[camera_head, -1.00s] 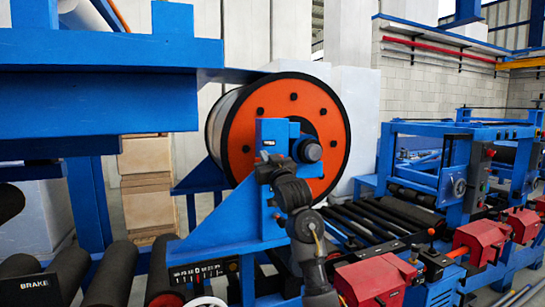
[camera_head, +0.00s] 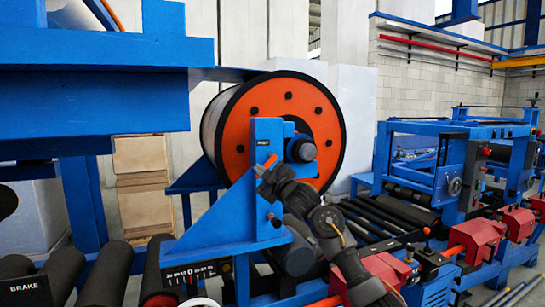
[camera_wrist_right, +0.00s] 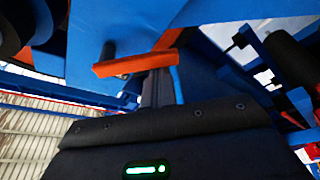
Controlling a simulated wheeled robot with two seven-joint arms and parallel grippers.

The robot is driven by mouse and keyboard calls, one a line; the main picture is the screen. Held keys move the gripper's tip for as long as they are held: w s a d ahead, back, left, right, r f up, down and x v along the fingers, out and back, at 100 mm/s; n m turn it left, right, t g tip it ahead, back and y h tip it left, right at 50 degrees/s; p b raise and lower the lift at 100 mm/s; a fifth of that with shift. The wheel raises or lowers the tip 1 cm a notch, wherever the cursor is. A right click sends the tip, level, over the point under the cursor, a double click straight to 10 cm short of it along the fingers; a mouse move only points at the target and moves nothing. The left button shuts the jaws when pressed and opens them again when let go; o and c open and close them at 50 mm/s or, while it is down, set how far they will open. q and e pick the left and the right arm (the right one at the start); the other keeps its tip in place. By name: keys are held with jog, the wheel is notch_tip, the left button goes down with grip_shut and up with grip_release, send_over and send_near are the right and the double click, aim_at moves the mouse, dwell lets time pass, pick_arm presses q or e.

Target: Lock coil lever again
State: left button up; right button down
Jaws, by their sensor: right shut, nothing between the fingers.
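The coil (camera_head: 232,138) with its orange flange sits behind a blue upright bracket (camera_head: 267,133). A short orange lever (camera_head: 270,161) shows on the bracket's front face, tilted in the head view. In the right wrist view the orange lever (camera_wrist_right: 135,62) lies across, just beyond my fingertips. My right gripper (camera_head: 262,174) is shut and empty, close to the lever; its fingers also show in the right wrist view (camera_wrist_right: 158,88). Whether they touch the lever I cannot tell. My left gripper is out of view.
A dark round hub (camera_head: 303,149) sticks out at the coil's centre, just right of the bracket. Red clamp blocks (camera_head: 470,240) and dark rollers (camera_head: 385,215) line the machine at the right. A blue beam (camera_head: 95,105) overhangs at upper left.

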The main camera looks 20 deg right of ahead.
jog(key=d+f+n+g, duration=0.1)
jog(key=n, duration=0.1)
jog(key=d+n, duration=0.1)
jog(key=n, duration=0.2)
jog(key=d+f+n+g, duration=0.1)
jog(key=d+n, duration=0.1)
jog(key=n, duration=0.1)
jog(key=shift+s+f+g+y, duration=0.1)
jog(key=shift+f+g+y, duration=0.2)
jog(key=shift+f, duration=0.05)
jog(key=shift+a, duration=0.1)
dwell(0.5)
